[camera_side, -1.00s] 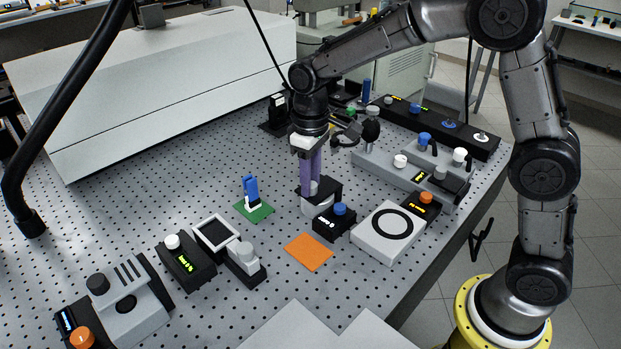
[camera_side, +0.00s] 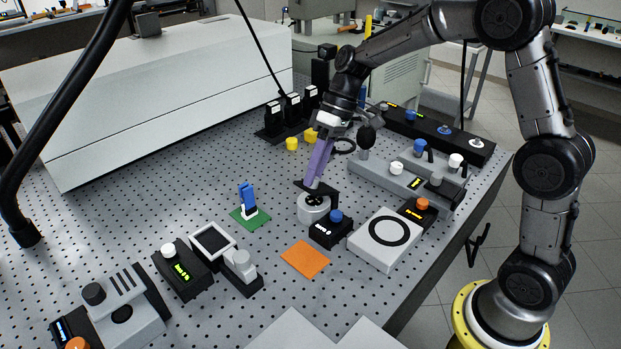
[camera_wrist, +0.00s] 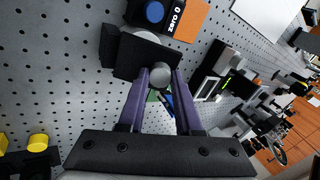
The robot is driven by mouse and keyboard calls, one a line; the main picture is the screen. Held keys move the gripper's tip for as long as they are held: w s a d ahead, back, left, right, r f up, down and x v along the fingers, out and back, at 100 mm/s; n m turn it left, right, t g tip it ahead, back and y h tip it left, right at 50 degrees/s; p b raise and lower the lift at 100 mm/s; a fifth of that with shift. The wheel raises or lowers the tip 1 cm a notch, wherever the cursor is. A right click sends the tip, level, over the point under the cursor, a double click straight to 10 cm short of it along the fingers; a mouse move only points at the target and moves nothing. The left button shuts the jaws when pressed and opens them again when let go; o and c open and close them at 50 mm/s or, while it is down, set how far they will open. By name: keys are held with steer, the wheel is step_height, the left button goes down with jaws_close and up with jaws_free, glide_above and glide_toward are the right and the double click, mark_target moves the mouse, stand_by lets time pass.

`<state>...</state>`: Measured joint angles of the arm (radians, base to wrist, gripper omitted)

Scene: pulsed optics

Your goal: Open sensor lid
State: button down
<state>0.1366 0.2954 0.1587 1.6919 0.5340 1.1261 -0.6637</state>
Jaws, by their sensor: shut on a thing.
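The sensor (camera_side: 311,215) is a short white round body near the middle of the table in the side view, its dark, ringed top face partly exposed. Its black lid (camera_side: 327,192) is tilted up from the top at the far side. In the wrist view the lid (camera_wrist: 127,62) is a black plate with a grey round knob (camera_wrist: 160,73). My gripper (camera_side: 314,178) is tilted, its purple fingers shut on the knob; the fingers also show in the wrist view (camera_wrist: 160,82). The lid hides most of the sensor in the wrist view.
A black box with a blue knob (camera_side: 331,229) stands close in front of the sensor. A white box with a black ring (camera_side: 386,238) is to its right. A green plate with a blue part (camera_side: 249,196) is to the left. An orange square (camera_side: 305,259) lies in front.

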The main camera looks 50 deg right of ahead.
steer(key=d+y, duration=0.1)
steer(key=d+r+y, duration=0.1)
steer(key=y, duration=0.1)
steer(key=shift+d+y, duration=0.2)
steer(key=shift+y, duration=0.1)
steer(key=shift+d+r+y, duration=0.1)
steer(key=shift+d+y, duration=0.4)
steer(key=shift+y, duration=0.35)
steer(key=shift+d+y, duration=0.5)
steer(key=shift+y, duration=0.35)
steer(key=c, duration=0.6)
jaws_free()
steer(key=v, duration=1.4)
steer(key=shift+c, duration=0.2)
